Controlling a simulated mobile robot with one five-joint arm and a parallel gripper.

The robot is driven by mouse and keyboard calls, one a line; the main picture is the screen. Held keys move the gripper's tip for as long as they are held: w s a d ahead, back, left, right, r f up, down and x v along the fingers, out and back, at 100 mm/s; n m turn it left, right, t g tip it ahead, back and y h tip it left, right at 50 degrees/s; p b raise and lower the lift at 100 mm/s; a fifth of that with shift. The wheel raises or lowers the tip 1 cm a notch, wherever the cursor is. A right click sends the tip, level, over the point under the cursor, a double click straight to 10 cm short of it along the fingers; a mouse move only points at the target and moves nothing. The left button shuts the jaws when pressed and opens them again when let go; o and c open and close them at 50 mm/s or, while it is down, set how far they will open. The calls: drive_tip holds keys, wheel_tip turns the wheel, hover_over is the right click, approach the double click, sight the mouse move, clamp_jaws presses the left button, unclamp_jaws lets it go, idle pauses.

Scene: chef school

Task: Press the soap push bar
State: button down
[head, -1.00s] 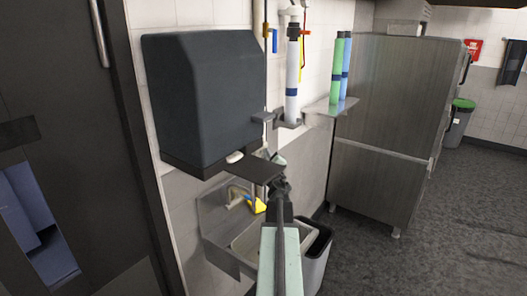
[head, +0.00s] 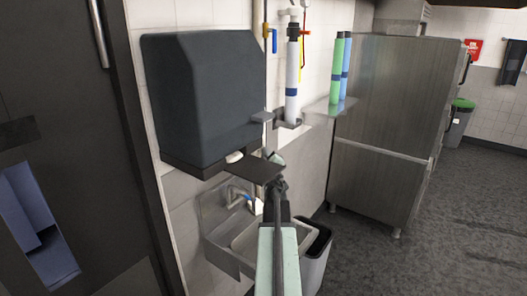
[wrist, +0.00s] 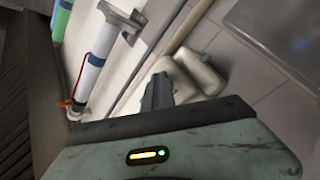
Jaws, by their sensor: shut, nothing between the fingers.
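My gripper (head: 281,184) reaches up above the sink, just under and to the right of the dark plate at the base of the big wall dispenser. In the wrist view its dark fingers (wrist: 157,90) are shut and empty. A pale rounded fixture (wrist: 200,74) on the tiled wall lies right beside the fingertips in the wrist view; it may be the soap dispenser. I cannot tell whether the fingers touch it. A small pale green piece (head: 277,158) shows just above my gripper in the head view. The push bar itself cannot be made out clearly.
The big dark dispenser (head: 200,95) hangs at left. Below are a steel sink (head: 214,222) with a tap (head: 237,193) and a grey bin (head: 316,262). Green and blue tubes (head: 338,68) stand on a shelf near a steel cabinet (head: 385,110). Floor at right is clear.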

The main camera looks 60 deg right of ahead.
drive_tip(key=shift+w, duration=0.2)
idle(0.3)
drive_tip(key=shift+s, duration=1.3)
drive_tip(key=s, duration=0.5)
drive_tip(key=shift+f, duration=0.1)
idle(0.4)
